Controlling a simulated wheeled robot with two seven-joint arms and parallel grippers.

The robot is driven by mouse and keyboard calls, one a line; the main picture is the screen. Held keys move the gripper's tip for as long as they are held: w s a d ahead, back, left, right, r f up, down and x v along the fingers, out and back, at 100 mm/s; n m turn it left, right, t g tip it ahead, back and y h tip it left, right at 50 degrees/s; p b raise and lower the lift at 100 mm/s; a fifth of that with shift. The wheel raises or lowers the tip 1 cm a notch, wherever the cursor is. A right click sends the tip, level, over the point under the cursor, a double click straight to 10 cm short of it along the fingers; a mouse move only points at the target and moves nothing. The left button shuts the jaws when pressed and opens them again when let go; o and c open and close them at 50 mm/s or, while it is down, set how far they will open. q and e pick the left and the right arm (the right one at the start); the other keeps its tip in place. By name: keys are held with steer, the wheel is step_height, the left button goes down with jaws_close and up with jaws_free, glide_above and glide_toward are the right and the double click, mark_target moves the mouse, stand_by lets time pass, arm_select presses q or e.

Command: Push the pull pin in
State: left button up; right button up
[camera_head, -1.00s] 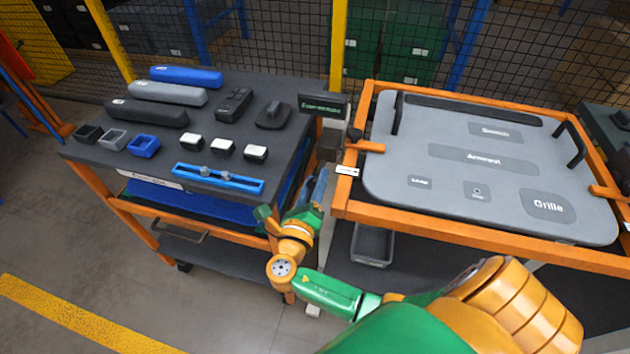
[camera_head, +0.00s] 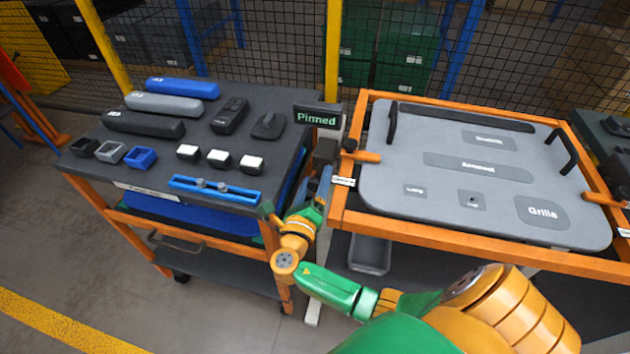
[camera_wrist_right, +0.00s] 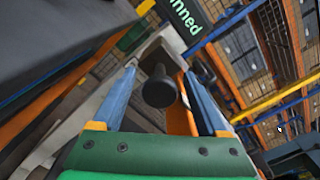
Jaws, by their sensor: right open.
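The pull pin shows as a round black knob (camera_wrist_right: 159,88) in the right wrist view, on a grey bracket in front of an orange part. My right gripper (camera_head: 318,186) reaches up between the dark table and the orange-framed cart in the head view. In the right wrist view its two blue fingers (camera_wrist_right: 158,76) are open, one on each side of the knob, with visible gaps. A small sign (camera_head: 317,118) above reads "Pinned" in green. My left gripper is not in view.
The dark table (camera_head: 240,95) at left holds several bars, small blocks and a blue rail (camera_head: 215,190). The orange-framed cart at right carries a grey panel (camera_head: 400,165) with black handles. A grey bin (camera_head: 370,254) sits below it. The gap between table and cart is narrow.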

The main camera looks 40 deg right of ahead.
steer(key=v, duration=0.7)
steer(key=shift+s+a, duration=0.1)
